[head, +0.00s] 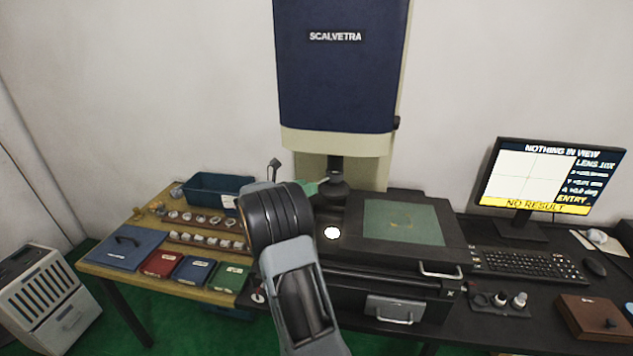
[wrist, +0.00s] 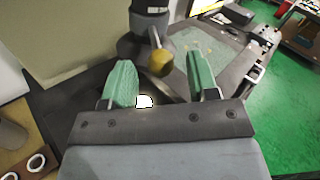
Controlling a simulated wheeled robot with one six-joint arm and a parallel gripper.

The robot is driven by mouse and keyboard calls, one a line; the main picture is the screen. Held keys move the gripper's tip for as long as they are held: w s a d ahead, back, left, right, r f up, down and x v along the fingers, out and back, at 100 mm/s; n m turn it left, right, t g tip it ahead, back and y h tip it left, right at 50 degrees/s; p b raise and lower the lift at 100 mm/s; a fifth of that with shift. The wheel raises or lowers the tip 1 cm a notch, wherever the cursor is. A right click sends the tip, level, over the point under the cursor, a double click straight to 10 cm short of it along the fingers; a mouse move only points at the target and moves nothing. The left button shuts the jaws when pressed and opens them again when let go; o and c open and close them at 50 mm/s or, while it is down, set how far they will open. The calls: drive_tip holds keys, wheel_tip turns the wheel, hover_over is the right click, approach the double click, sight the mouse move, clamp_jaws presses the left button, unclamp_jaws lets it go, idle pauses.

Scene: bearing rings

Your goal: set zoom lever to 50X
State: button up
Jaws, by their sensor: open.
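My gripper (wrist: 159,68) is open, with a green finger on each side of the knob in the picture. I see no clear contact, and how far the knob is from the fingertips is hard to tell. In the head view the lens (head: 336,184) hangs below the blue and cream column (head: 338,75). There my arm hides the lever and most of the gripper. The monitor (head: 548,176) reads "LENS 10X" and "NO RESULT".
The dark stage with a greenish plate (head: 403,222) lies right of the lens. A bright light spot (head: 332,233) shows on the stage. A wooden board with rings (head: 205,240), coloured boxes and a blue bin (head: 218,188) is on the left. A keyboard (head: 527,265) is on the right.

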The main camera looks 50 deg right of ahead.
sight(320, 182)
drive_tip(key=shift+p+x, duration=0.35)
drive_tip(key=shift+x, duration=1.85)
clamp_jaws()
